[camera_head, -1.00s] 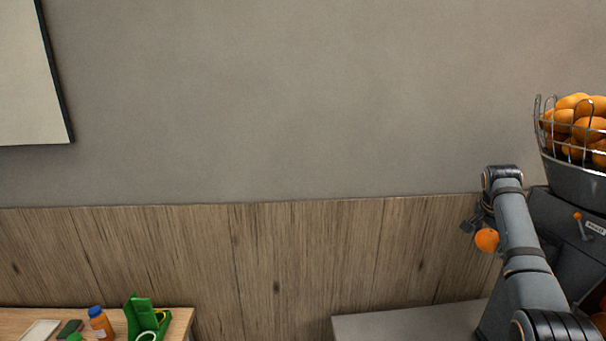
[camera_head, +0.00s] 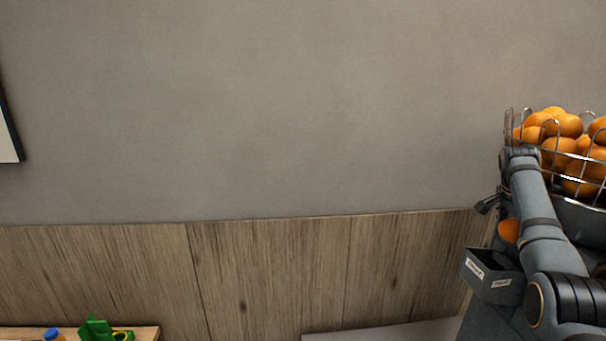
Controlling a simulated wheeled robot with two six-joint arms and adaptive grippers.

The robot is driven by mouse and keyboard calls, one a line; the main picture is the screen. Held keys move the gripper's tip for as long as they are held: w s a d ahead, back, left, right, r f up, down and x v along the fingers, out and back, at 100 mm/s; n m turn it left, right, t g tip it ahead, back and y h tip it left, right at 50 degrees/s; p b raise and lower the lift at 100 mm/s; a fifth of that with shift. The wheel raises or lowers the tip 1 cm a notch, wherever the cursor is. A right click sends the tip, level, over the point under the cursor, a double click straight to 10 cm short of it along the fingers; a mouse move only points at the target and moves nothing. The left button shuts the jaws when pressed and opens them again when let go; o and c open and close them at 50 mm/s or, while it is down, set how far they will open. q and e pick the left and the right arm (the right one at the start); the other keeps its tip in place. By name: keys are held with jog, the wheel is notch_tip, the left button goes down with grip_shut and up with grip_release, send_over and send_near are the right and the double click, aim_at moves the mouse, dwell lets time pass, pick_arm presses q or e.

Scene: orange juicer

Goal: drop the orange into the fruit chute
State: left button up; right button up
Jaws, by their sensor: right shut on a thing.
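My right arm reaches up at the right edge of the head view. My right gripper (camera_head: 492,206), partly hidden by its own arm, is shut on an orange (camera_head: 508,230). The orange hangs just below the fingers, and its right side is hidden behind the arm. Below it is a dark open-topped box (camera_head: 490,275) with white labels, possibly the fruit chute; the print is too small to read. The orange appears above this box in the picture, with a gap between them. My left gripper is out of view.
A wire basket (camera_head: 553,155) full of oranges stands behind my right arm, on the juicer. A grey surface (camera_head: 385,334) lies at the bottom. A wooden table (camera_head: 146,333) with a green object (camera_head: 96,330) and a blue-capped bottle (camera_head: 53,335) is at lower left.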

jog(key=x, duration=0.4)
jog(key=shift+s+a+f, duration=0.1)
jog(key=shift+a+f, duration=0.2)
jog(key=shift+a, duration=0.05)
jog(key=shift+s+a+f, duration=0.15)
jog(key=shift+a+f, duration=0.1)
jog(key=shift+f, duration=0.35)
jog(key=o, duration=1.4)
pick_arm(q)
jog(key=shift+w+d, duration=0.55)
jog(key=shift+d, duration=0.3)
pick_arm(e)
jog(key=shift+o, duration=0.2)
